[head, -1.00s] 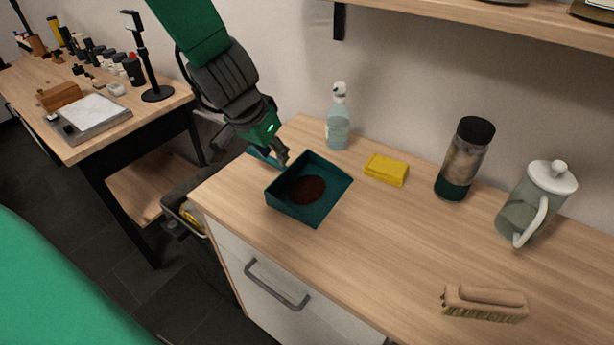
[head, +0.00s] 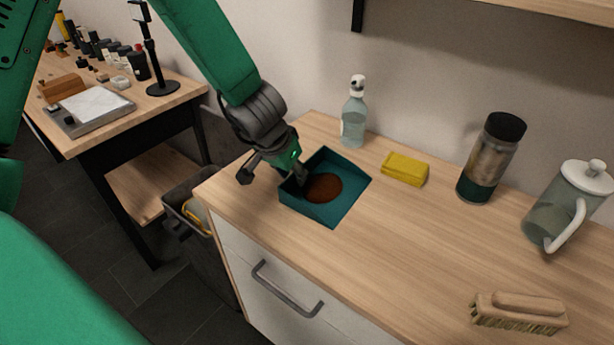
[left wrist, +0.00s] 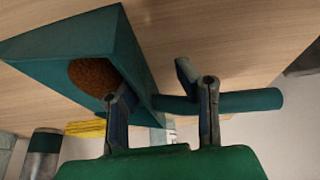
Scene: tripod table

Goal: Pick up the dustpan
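The dark teal dustpan (head: 318,212) lies on the wooden counter with a brown heap (head: 325,187) in it. It also shows in the left wrist view (left wrist: 60,48), where its round handle (left wrist: 250,100) extends to the right. My left gripper (head: 274,178) is at the handle end of the pan. In the left wrist view its fingers (left wrist: 157,95) are spread, one overlapping the pan's wall and the other overlapping the handle. It is open and holds nothing. In the head view the arm hides the handle. My right gripper is not in view.
On the wooden counter (head: 420,240) stand a spray bottle (head: 353,122), yellow sponge (head: 404,170), dark-lidded jar (head: 490,165), white-lidded pitcher (head: 560,212) and brush (head: 518,312). A bin (head: 187,207) stands left of the counter. A shelf (head: 500,12) hangs above.

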